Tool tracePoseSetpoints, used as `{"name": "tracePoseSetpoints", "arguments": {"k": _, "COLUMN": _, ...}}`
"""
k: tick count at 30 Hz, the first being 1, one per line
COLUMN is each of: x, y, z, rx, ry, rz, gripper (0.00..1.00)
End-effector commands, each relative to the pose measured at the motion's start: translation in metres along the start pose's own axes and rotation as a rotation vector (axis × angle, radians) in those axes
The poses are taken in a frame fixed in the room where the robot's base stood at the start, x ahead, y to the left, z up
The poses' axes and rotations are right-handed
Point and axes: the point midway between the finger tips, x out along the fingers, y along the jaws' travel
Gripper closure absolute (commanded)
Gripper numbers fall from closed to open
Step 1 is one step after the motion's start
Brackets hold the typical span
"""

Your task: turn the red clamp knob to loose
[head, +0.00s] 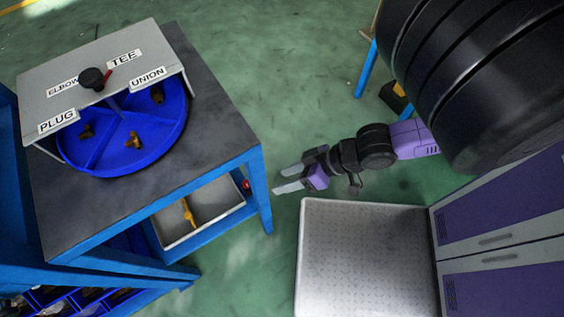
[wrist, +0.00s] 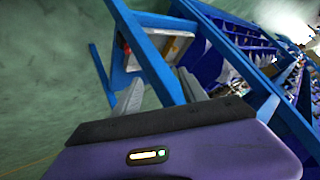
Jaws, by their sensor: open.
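A small red knob (head: 246,184) shows in the head view by the right end of the grey tray under the blue-legged table, beside a table leg. I take it for the clamp knob; its setting is too small to tell. My gripper (head: 281,179) is open and empty, to the right of the table leg, with its fingers pointing left toward it. A gap of floor and the leg lie between the fingers and the knob. In the wrist view, both fingers of my gripper (wrist: 162,92) show apart, with blue frame bars beyond them.
The table (head: 210,130) carries a blue round tray (head: 110,160) under a labelled cover (head: 60,75) with a black dial (head: 93,78). The grey tray (head: 203,224) below holds a brass-coloured part (head: 188,212). A metal platform (head: 365,255) stands close below my arm.

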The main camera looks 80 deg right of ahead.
Motion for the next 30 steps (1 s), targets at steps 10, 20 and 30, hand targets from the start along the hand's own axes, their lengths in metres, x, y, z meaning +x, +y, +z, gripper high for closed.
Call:
{"name": "tracePoseSetpoints", "arguments": {"k": 10, "x": -0.031, "y": -0.053, "z": -0.016, "rx": -0.137, "ry": 0.127, "rz": -0.045, "gripper": 0.5}}
{"name": "tracePoseSetpoints", "arguments": {"k": 20, "x": -0.049, "y": -0.086, "z": -0.03, "rx": -0.219, "ry": 0.215, "rz": -0.063, "gripper": 0.5}}
{"name": "tracePoseSetpoints", "arguments": {"k": 30, "x": -0.052, "y": -0.091, "z": -0.032, "rx": -0.233, "ry": 0.228, "rz": -0.065, "gripper": 0.5}}
